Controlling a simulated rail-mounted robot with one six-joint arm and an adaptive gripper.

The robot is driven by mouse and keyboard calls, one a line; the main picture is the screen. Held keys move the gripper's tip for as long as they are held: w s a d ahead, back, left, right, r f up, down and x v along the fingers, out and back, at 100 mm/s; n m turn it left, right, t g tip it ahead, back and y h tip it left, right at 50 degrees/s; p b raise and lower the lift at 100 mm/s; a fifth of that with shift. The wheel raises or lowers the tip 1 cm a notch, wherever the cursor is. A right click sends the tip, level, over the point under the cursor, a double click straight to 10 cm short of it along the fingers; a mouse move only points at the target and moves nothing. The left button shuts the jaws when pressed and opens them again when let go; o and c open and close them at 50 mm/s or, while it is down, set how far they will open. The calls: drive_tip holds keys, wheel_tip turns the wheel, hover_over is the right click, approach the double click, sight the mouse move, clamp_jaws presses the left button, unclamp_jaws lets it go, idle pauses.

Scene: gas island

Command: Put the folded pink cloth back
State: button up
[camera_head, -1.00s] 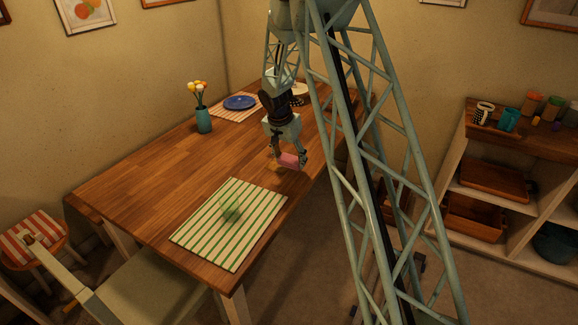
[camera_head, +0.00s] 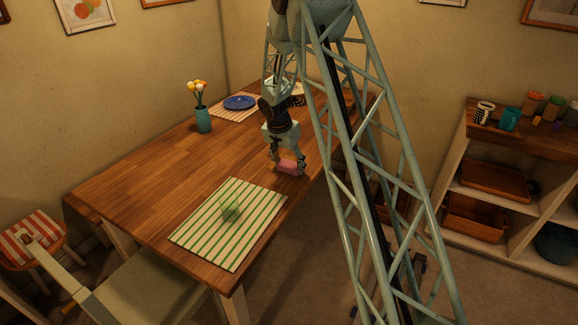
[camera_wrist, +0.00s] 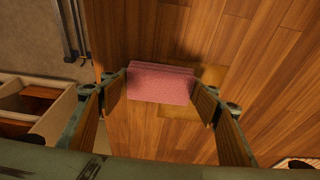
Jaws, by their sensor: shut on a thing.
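The folded pink cloth (camera_head: 287,168) is between the fingertips of my gripper (camera_head: 287,165), near the right edge of the wooden table (camera_head: 160,175). In the wrist view the cloth (camera_wrist: 162,83) spans the space between the two fingers of my gripper (camera_wrist: 163,90), which is shut on it. The cloth is close above the table or touching it; I cannot tell which. A yellowish square patch (camera_wrist: 178,132) shows on the tabletop, partly hidden behind the cloth.
A green-striped placemat (camera_head: 205,245) lies in front, with a greenish see-through object (camera_head: 231,211) on it. A blue plate (camera_head: 240,102) and a flower vase (camera_head: 203,119) stand farther back. A shelf unit (camera_head: 480,140) stands at the right. The table's middle is clear.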

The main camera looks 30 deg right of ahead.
drive_tip(key=shift+f, duration=0.1)
drive_tip(key=o, duration=0.8)
drive_tip(key=shift+o, duration=0.2)
drive_tip(key=shift+r, duration=0.2)
drive_tip(key=shift+r, duration=0.25)
drive_tip(key=p+v, duration=0.2)
drive_tip(key=v, duration=0.9)
drive_tip(key=shift+r, duration=0.2)
drive_tip(key=shift+s+a, duration=0.1)
drive_tip(key=shift+a, duration=0.05)
